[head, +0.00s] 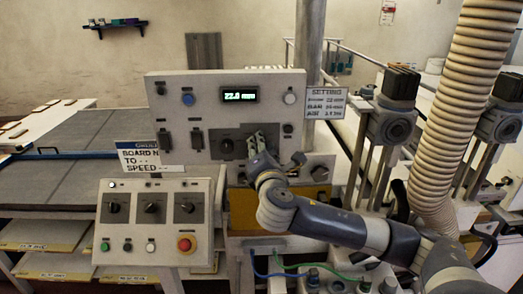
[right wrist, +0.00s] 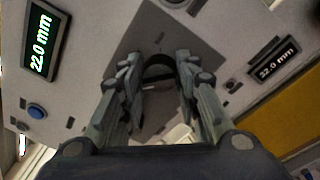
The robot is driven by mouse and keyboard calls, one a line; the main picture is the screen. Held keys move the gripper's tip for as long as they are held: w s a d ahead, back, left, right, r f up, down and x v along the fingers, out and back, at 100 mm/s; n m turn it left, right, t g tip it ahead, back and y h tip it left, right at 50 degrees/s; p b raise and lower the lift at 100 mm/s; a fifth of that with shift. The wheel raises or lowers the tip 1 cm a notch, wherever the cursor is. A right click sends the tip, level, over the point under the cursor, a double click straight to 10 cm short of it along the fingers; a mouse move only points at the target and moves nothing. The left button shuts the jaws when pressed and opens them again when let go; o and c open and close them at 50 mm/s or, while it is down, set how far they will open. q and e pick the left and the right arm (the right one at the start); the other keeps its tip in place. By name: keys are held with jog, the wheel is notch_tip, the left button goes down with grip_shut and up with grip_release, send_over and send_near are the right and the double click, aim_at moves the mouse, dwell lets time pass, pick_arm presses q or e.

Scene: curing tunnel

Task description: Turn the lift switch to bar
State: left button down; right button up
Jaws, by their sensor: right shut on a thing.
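The upright control panel (head: 165,90) carries a dark square plate (head: 221,147) with a rotary switch on it, which I take to be the lift switch. In the head view my right gripper (head: 256,143) covers most of that switch. In the right wrist view the black round knob (right wrist: 158,72) sits between the fingertips of my right gripper (right wrist: 158,80), which is shut on it. The markings around the knob are not readable, so I cannot tell its position. A lit display (head: 239,96) above reads about 22.0 mm; it also shows in the right wrist view (right wrist: 42,48). My left gripper is not in view.
A lower console (head: 125,216) with several switches and a red stop button (head: 186,244) stands at front left. A settings card (head: 326,103) hangs right of the panel. A ribbed hose (head: 470,100) and clamped posts stand at right. A grey conveyor (head: 60,150) lies at left.

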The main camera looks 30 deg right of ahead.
jog(key=m+b, duration=0.4)
jog(key=m, duration=0.3)
jog(key=m+h+b, duration=0.1)
jog(key=m+b, duration=0.2)
jog(key=m, duration=0.4)
jog(key=m+h+b, duration=0.1)
jog(key=m+b, duration=0.3)
jog(key=m, duration=0.3)
jog(key=shift+w+a+f+m+b, duration=0.1)
jog(key=shift+a+f+m+b, duration=0.05)
jog(key=shift+f+m+b, duration=0.2)
jog(key=shift+m, duration=0.25)
jog(key=o, duration=1.1)
jog(key=shift+r, duration=0.1)
jog(key=v, duration=1.2)
jog(key=shift+a, duration=0.1)
